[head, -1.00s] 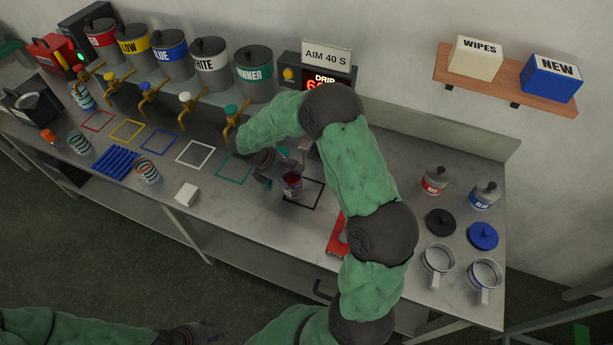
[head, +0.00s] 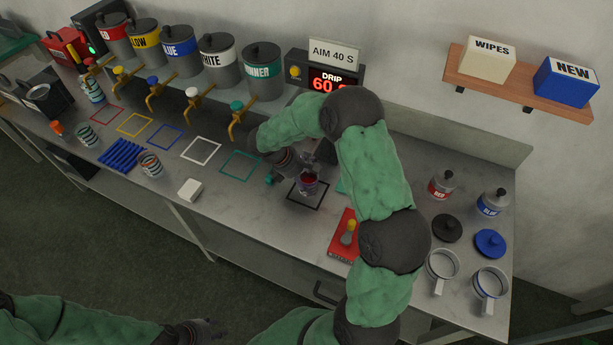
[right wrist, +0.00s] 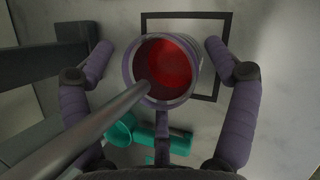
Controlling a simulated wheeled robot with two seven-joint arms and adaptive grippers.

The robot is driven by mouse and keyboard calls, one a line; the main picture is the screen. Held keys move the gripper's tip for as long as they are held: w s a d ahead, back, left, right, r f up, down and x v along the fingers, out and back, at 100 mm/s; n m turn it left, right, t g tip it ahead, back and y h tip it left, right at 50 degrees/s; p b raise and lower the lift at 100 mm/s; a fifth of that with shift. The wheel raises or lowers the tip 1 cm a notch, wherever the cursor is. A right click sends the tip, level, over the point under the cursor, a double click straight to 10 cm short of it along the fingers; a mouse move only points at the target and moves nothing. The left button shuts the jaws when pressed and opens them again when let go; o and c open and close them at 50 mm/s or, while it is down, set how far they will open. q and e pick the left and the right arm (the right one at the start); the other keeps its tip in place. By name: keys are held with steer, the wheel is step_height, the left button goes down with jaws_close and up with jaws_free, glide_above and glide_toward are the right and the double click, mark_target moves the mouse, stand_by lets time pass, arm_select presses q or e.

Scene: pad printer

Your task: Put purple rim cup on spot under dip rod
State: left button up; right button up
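The purple rim cup (head: 308,187), with red liquid inside, is at the black square outline (head: 318,208) under the drip display. In the right wrist view the cup (right wrist: 187,92) stands upright and overlaps the left part of the outline (right wrist: 226,62). My right gripper (right wrist: 157,50) has its fingers spread on either side of the cup, with small gaps visible. A grey rod (right wrist: 100,122) crosses from the lower left, its end over the cup's opening. Whether the cup's base rests on the bench is hidden. My left gripper (head: 205,330) is low at bottom left, its fingers unclear.
The drip display (head: 325,77) stands behind the square. A red tray (head: 343,236) lies to the right, near my right arm. Teal parts (right wrist: 160,140) lie close to the cup.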

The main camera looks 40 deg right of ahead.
steer(key=p+v, duration=0.3)
steer(key=v, duration=0.9)
steer(key=shift+r, duration=0.25)
